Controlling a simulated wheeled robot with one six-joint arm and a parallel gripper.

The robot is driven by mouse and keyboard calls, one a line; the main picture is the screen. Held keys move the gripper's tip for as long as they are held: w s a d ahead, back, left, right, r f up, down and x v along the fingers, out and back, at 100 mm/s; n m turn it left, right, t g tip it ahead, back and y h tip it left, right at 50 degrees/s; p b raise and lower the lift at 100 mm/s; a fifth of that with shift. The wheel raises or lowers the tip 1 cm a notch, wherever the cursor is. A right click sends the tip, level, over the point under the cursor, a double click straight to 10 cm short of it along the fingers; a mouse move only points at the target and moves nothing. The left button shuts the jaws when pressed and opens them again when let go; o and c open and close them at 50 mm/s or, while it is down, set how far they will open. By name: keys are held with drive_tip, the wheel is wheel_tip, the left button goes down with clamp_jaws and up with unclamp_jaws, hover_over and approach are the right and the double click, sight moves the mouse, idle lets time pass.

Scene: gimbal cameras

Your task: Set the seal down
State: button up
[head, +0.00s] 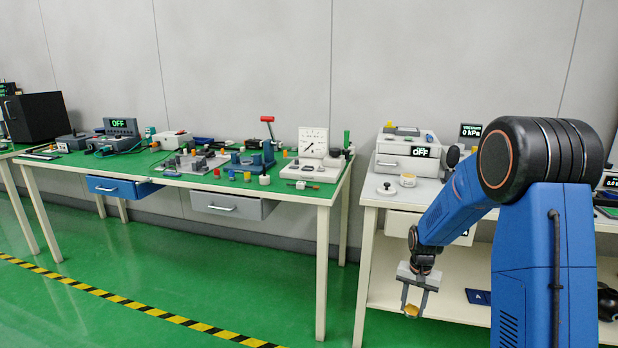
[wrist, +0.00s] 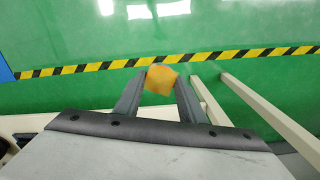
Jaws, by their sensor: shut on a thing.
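The seal (wrist: 161,79) is a small yellow-orange piece between my gripper's fingertips. In the head view the seal (head: 411,311) shows as a small gold disc-like piece at the bottom of the fingers. My gripper (head: 413,305) is shut on it, pointing down in front of the right-hand bench, below the level of its top. In the wrist view my gripper (wrist: 160,84) has a finger on each side of the seal, with green floor and a striped line behind it.
The green-topped bench (head: 300,193) stands left, with tools and fixtures.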

drive_tip(key=w+a+f+n, duration=0.1)
drive_tip(key=a+f+n, duration=0.1)
drive_tip(key=f, duration=0.7)
drive_tip(key=w+a+f+n, duration=0.2)
drive_tip(key=a+f+n, duration=0.1)
drive_tip(key=f, duration=0.7)
drive_tip(key=shift+w+f+n, duration=0.2)
drive_tip(key=shift+f+n, duration=0.05)
drive_tip(key=shift+n, duration=0.25)
